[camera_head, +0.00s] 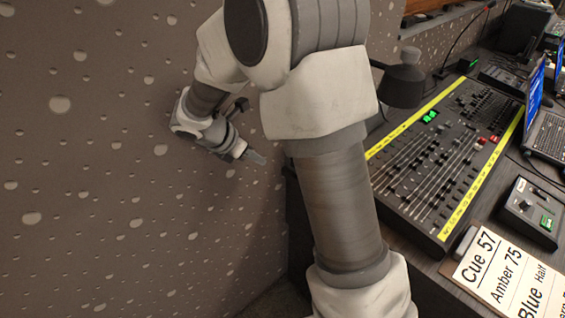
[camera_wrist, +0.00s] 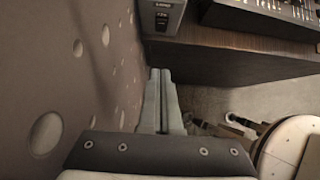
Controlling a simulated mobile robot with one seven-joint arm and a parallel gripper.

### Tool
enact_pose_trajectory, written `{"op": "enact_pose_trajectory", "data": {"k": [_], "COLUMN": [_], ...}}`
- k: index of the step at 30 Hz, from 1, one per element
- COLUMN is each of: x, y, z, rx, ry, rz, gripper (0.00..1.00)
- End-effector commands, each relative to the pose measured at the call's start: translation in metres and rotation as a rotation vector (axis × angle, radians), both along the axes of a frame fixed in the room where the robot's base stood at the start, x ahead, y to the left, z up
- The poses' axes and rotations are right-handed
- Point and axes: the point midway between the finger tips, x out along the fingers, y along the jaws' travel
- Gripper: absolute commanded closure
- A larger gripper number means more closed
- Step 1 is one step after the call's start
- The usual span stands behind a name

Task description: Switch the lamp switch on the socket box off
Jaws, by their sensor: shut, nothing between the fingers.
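In the wrist view the grey socket box (camera_wrist: 178,27) stands at the top, against the end of the dark desk. Its face bears a light label and a small dark switch (camera_wrist: 161,20); which way the switch is tipped is too small to tell. My gripper (camera_wrist: 160,73) is shut and empty. Its fingertips appear just below the box in the picture, apart from it. In the head view my gripper (camera_head: 256,157) is beside the speckled wall, left of my arm. The socket box cannot be made out there; my arm covers much of that area.
The speckled wall (camera_head: 90,190) runs close along the left. The desk carries a fader console (camera_head: 440,150), a dark lamp-like head (camera_head: 403,82), a laptop (camera_head: 548,130), a small control box (camera_head: 532,208) and a cue card (camera_head: 500,275).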

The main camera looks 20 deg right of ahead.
Motion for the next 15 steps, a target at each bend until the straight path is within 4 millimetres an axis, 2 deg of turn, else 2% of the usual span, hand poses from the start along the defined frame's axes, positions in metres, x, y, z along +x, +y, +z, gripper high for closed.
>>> {"op": "enact_pose_trajectory", "data": {"k": [5, 15], "x": [0.003, 0.019], "y": [-0.01, -0.05], "z": [-0.014, -0.072], "rx": [-0.002, -0.001], "ry": [0.002, 0.003], "rz": [-0.003, -0.005], "gripper": [1.0, 1.0]}}
